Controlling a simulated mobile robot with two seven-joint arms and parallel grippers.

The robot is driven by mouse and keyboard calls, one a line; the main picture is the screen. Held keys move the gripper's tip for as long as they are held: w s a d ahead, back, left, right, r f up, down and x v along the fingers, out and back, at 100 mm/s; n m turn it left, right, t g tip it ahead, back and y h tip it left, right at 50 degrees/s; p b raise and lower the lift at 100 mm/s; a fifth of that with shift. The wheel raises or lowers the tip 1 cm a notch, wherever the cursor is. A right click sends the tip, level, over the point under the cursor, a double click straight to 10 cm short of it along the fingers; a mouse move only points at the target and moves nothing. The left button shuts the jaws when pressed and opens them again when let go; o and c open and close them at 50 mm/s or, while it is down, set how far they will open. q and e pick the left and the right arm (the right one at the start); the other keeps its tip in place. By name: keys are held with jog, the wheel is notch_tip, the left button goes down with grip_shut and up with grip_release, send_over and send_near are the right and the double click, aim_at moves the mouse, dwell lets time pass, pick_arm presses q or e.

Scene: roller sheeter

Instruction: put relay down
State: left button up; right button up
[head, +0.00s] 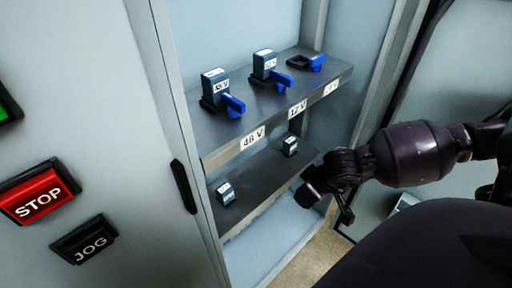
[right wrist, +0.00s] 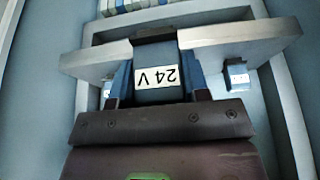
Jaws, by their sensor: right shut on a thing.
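My right gripper (head: 318,188) is in front of the right end of the lower shelf (head: 262,188). In the right wrist view the gripper (right wrist: 158,92) is shut on a dark blue relay (right wrist: 157,52) with a white 24 V label, which reads upside down there. The shelf edge (right wrist: 260,34) shows behind the relay; I cannot tell whether they touch. The held relay is not clear in the head view. Two other relays stand on the lower shelf, one at left (head: 226,193) and one further back (head: 290,147). My left gripper is not in view.
The upper shelf (head: 240,122) carries two relays (head: 215,86) (head: 264,63) in sockets with blue levers, and an empty socket (head: 298,62) at right. Labels mark its edge. The cabinet door with STOP (head: 40,195) and JOG (head: 88,240) buttons is at left.

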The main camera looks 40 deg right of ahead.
jog(key=w+b, duration=0.1)
jog(key=w, duration=0.4)
jog(key=w+a+b, duration=0.1)
jog(key=w, duration=0.5)
jog(key=w+b, duration=0.1)
jog(key=w, duration=0.4)
jog(key=shift+w+a+f+b, duration=0.1)
jog(key=shift+w+a+b, duration=0.1)
jog(key=shift+b, duration=0.1)
jog(key=shift+w, duration=0.3)
notch_tip(320, 180, down, 3)
jog(key=shift+f+b, duration=0.2)
jog(key=shift+b, duration=0.35)
jog(key=shift+w+f, duration=0.15)
jog(key=shift+r, duration=0.2)
jog(key=shift+f, duration=0.2)
jog(key=o, duration=1)
jog(key=shift+c, duration=0.2)
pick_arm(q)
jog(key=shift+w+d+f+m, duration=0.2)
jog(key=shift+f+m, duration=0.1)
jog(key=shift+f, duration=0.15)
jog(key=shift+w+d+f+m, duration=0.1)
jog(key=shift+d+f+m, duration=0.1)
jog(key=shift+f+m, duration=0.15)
